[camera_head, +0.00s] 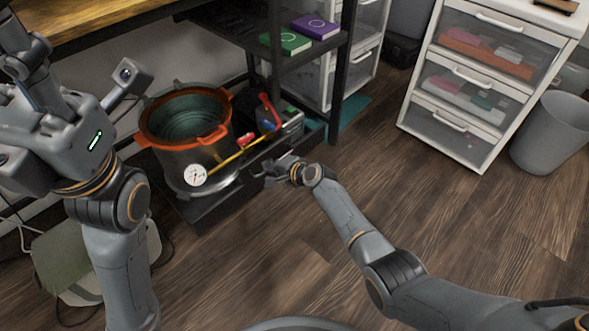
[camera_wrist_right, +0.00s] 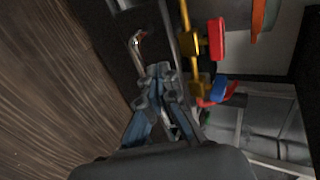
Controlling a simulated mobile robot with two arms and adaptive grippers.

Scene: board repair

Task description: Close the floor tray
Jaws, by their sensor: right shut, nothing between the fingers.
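The floor tray (camera_head: 207,208) is a low black tray at floor level, sticking out below the dark shelf rack. It carries a steel pot (camera_head: 181,162) with an orange rim and a dial gauge, and a dark machine (camera_head: 287,121) with a red part. My right gripper (camera_head: 268,173) is shut and empty at the tray's front edge; contact is unclear. In the right wrist view the closed fingertips (camera_wrist_right: 160,72) are beside a bent metal piece (camera_wrist_right: 139,38), close to the dark tray edge. My left gripper (camera_head: 18,50) is raised at the upper left, partly cut off; its fingers are unclear.
The shelf rack (camera_head: 337,75) holds a green book (camera_head: 286,41) and a purple book (camera_head: 315,27). A white drawer unit (camera_head: 480,75) and a grey bin (camera_head: 550,135) stand at right. A yellow rod (camera_head: 229,160) crosses above the tray. The wooden floor in front is clear.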

